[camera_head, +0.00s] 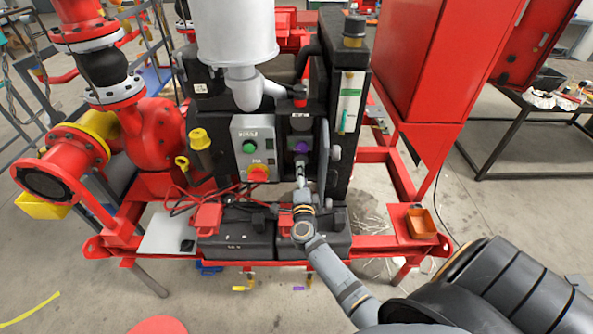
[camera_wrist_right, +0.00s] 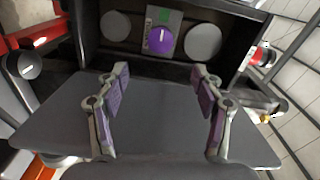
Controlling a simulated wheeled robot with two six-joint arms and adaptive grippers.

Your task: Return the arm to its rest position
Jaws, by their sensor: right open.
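My right arm (camera_head: 335,275) reaches in from the lower right of the head view. My right gripper (camera_head: 301,172) is in front of the dark panel on the skid, just below a purple knob (camera_head: 299,146). In the right wrist view my right gripper (camera_wrist_right: 161,80) is open, with nothing between its purple-padded fingers. The purple knob (camera_wrist_right: 160,40) shows beyond the fingertips on a grey plate between two round discs, with a visible gap. My left gripper is not in view.
A control box (camera_head: 256,148) with green and red-yellow buttons is left of the gripper. Black cases (camera_head: 236,232) sit below on the red skid frame (camera_head: 370,255). An orange tray (camera_head: 420,223) is at right. A red cabinet (camera_head: 425,60) stands behind.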

